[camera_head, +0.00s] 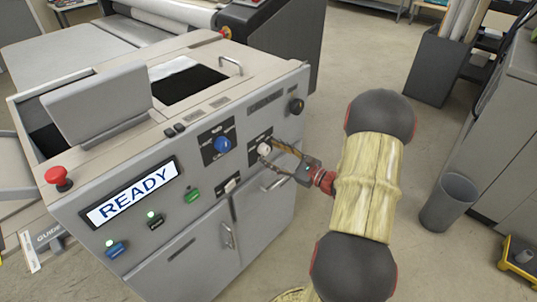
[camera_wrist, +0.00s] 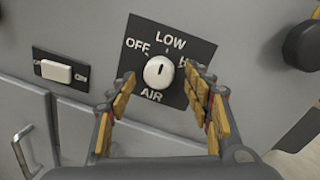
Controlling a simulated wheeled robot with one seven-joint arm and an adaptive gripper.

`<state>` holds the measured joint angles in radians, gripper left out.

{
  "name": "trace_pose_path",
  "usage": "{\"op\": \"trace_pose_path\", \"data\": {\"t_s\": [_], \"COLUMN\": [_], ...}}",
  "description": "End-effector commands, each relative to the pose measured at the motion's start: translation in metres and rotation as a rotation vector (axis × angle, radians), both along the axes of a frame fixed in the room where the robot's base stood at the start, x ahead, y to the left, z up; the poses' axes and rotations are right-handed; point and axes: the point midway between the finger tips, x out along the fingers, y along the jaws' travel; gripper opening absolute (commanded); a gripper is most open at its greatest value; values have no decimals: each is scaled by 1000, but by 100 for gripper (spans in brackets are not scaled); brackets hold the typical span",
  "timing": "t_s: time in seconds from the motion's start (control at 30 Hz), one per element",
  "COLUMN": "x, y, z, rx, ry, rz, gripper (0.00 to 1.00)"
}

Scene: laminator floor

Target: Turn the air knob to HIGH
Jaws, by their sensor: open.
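The air knob (camera_wrist: 158,72) is a round white knob on a dark square plate (camera_wrist: 142,50) in the wrist view. OFF is printed to its upper left, LOW above it and AIR below. The label on the right is mostly hidden behind a finger; only an H-like letter shows. The knob's short dark mark points roughly up, towards LOW. My gripper (camera_wrist: 161,78) is open, with one finger on each side of the knob and gaps visible to it. In the head view the air knob (camera_head: 264,149) sits at the gripper's tips.
The laminator panel also holds a blue knob (camera_head: 223,144), a black knob (camera_head: 296,105), a white switch (camera_head: 230,186), a READY display (camera_head: 130,193) and a red stop button (camera_head: 58,177). A door handle (camera_head: 275,184) is below my gripper. Open floor lies right, with a grey bin (camera_head: 449,203).

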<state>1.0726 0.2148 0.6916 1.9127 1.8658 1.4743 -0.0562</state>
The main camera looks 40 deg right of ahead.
Motion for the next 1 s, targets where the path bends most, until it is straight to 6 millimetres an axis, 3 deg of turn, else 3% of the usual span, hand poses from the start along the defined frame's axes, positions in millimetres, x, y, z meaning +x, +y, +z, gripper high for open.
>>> {"op": "trace_pose_path", "data": {"t_s": [0.2, 0.47, 1.0], "x": [17, 18, 18], "y": [3, 3, 3], "z": [0, 0, 0], "rx": [-1, -1, 0], "ry": [-1, 0, 0], "rz": [0, 0, 0], "gripper": [51, 51, 21]}}
